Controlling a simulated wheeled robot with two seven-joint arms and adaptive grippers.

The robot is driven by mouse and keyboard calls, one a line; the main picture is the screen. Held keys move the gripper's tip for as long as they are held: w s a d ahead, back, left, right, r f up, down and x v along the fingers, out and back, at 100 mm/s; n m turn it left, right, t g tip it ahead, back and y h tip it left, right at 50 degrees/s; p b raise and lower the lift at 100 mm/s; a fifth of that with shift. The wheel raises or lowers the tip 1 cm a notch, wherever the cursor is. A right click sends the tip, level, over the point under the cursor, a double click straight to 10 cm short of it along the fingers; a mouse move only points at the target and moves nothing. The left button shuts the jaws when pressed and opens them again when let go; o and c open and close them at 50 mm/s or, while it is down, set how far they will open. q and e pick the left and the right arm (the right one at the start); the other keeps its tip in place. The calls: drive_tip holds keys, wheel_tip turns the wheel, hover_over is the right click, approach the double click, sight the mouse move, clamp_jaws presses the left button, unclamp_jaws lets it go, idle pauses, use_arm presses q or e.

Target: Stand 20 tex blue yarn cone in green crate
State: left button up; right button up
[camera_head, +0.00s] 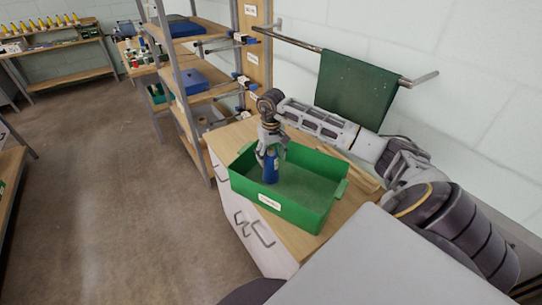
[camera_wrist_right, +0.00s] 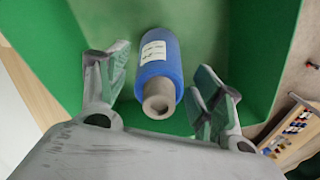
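The blue yarn cone (camera_head: 271,168) stands upright inside the green crate (camera_head: 312,213), toward the crate's left end. In the right wrist view the blue cone (camera_wrist_right: 158,62) has a white label and a grey tip that points at the camera. My right gripper (camera_head: 270,150) is above the cone with its fingers down on either side of it. The wrist view shows the fingers open, with a gap between each finger and the cone. The cone's base looks to be on the crate floor (camera_wrist_right: 205,25). My left gripper is not in view.
The crate sits on a wooden-topped cabinet (camera_head: 228,137), with wooden strips (camera_head: 352,170) behind it. A shelf rack (camera_head: 188,90) with blue bins stands to the left. A dark green cloth (camera_head: 355,90) hangs on a wall rail. The crate's right half is empty.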

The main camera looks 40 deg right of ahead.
drive_tip(key=shift+r, duration=0.1)
idle(0.3)
drive_tip(key=shift+r, duration=0.15)
drive_tip(key=shift+r+b, duration=1.1)
drive_tip(key=shift+r, duration=4.75)
